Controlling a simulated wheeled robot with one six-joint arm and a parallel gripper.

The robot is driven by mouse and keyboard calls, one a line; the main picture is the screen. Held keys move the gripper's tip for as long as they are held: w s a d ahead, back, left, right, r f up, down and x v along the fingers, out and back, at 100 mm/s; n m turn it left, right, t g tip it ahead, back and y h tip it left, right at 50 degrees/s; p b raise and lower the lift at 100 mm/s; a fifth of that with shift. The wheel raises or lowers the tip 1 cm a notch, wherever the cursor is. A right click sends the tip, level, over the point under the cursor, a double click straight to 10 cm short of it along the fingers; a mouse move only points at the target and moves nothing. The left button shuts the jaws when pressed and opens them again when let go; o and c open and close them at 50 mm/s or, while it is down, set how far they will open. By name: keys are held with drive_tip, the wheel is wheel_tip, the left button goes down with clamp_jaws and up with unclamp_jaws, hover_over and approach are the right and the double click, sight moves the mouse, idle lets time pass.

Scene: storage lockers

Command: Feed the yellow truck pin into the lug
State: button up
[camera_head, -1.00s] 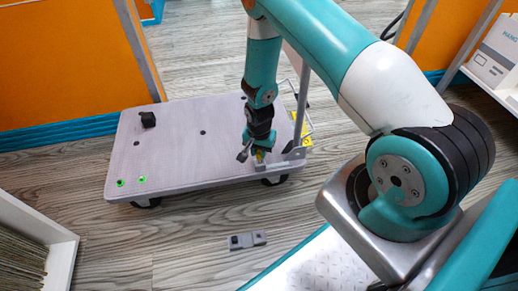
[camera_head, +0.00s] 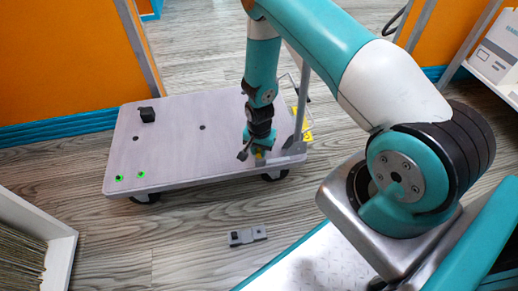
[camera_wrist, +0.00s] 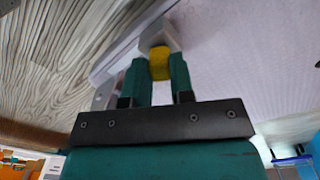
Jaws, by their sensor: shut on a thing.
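The yellow truck pin (camera_wrist: 160,63) is between the two teal fingers of my gripper (camera_wrist: 157,75) in the wrist view. My gripper is shut on it. A pale grey lug-like bracket (camera_wrist: 158,35) is right at the pin's far end; I cannot tell how far the pin is inside it. In the head view my gripper (camera_head: 257,154) points down at the right front corner of the platform truck (camera_head: 180,165), with a bit of yellow showing. The arm's end partly hides the bracket there.
The truck's upright handle (camera_head: 302,95) stands close to the right of my arm. A small grey part (camera_head: 247,236) lies on the floor in front. A black block (camera_head: 147,115) sits on the deck. A white shelf (camera_head: 62,255) is at left. Orange lockers (camera_head: 65,60) stand behind.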

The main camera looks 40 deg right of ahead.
sight(259, 151)
drive_tip(key=shift+f, duration=0.2)
drive_tip(key=o, duration=0.9)
wheel_tip(259, 151, up, 18)
drive_tip(key=p, duration=0.6)
drive_tip(key=shift+f+p, duration=0.25)
drive_tip(key=shift+p, duration=0.05)
drive_tip(key=shift+r, duration=0.1)
